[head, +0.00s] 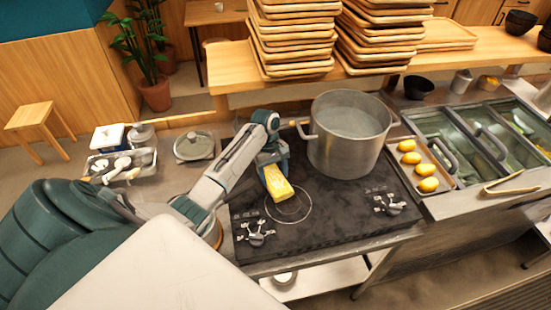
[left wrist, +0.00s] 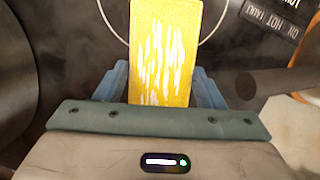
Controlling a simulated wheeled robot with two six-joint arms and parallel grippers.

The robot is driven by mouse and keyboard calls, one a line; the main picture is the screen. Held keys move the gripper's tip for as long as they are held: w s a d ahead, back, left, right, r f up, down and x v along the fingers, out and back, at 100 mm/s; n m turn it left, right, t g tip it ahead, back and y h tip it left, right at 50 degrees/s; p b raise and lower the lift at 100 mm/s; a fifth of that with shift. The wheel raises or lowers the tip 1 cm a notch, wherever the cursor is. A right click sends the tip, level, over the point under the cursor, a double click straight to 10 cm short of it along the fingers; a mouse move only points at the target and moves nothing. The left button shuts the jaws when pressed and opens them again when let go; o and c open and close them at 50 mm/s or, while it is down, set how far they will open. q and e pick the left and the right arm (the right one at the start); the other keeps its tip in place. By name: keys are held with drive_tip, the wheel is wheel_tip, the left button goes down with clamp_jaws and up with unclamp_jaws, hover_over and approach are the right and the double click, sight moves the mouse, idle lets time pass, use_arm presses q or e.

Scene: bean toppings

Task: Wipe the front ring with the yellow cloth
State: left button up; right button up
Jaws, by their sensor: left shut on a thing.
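The yellow cloth (head: 279,187) is a folded block with white streaks on its top. My left gripper (head: 272,163) is shut on its far end, above the black stove top (head: 330,215). In the left wrist view the cloth (left wrist: 162,50) sits between my two blue fingers (left wrist: 160,85). The front ring (head: 290,214) is a thin pale circle on the stove. In the head view the cloth overlaps the ring's upper left part, and in the left wrist view the ring (left wrist: 222,25) shows on both sides of the cloth. I cannot tell whether the cloth touches the stove. My right gripper is not in view.
A large steel pot (head: 349,140) stands on the back right of the stove. Two knobs, left (head: 255,233) and right (head: 390,205), sit along the front. A tray (head: 427,163) of lemons lies to the right. The stove is bare between the ring and the right knob.

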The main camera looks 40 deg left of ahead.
use_arm(q)
drive_tip(key=shift+w+d, duration=0.1)
drive_tip(key=shift+w+d, duration=1.2)
drive_tip(key=shift+w, duration=0.2)
drive_tip(key=shift+s+a+f, duration=0.1)
drive_tip(key=shift+s+a, duration=0.05)
drive_tip(key=shift+s+a, duration=1.2)
drive_tip(key=shift+s, duration=0.2)
drive_tip(key=shift+w+d, duration=0.1)
drive_tip(key=shift+d, duration=0.05)
drive_tip(key=shift+w+d, duration=1.2)
drive_tip(key=shift+w, duration=0.25)
drive_tip(key=shift+d, duration=0.1)
